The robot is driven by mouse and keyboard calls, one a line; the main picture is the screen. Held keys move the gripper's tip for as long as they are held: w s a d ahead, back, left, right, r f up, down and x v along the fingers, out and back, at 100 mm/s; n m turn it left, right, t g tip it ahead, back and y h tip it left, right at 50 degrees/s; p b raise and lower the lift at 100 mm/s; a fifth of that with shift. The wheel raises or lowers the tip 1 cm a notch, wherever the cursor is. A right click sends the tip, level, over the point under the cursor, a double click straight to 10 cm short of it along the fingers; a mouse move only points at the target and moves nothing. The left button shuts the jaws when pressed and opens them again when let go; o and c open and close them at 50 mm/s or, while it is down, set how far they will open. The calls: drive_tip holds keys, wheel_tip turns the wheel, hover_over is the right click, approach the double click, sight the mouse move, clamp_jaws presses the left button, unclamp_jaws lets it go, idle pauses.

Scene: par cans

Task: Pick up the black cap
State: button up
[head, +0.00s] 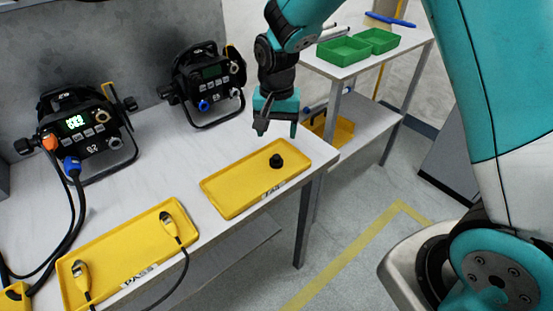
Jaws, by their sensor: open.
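The black cap (276,161) sits in the right-hand yellow tray (222,201), toward the tray's right end. It is small, round and dark, with a raised knob. My gripper (277,131) is open and empty, pointing down above the table. In the picture its fingertips are just above the far edge of that tray, higher than the cap and apart from it.
A second yellow tray (149,235) holds cable connectors at the front left. Two black par cans (80,130) (207,80) stand at the back, the left one cabled. Green bins (343,51) sit on another table. The table's front edge is close to the cap's tray.

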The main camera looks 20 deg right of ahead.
sight(276, 156)
wheel_tip(276, 156, down, 9)
drive_tip(key=shift+s+a+f+p, duration=0.1)
drive_tip(key=shift+p, duration=0.25)
drive_tip(key=c, duration=1)
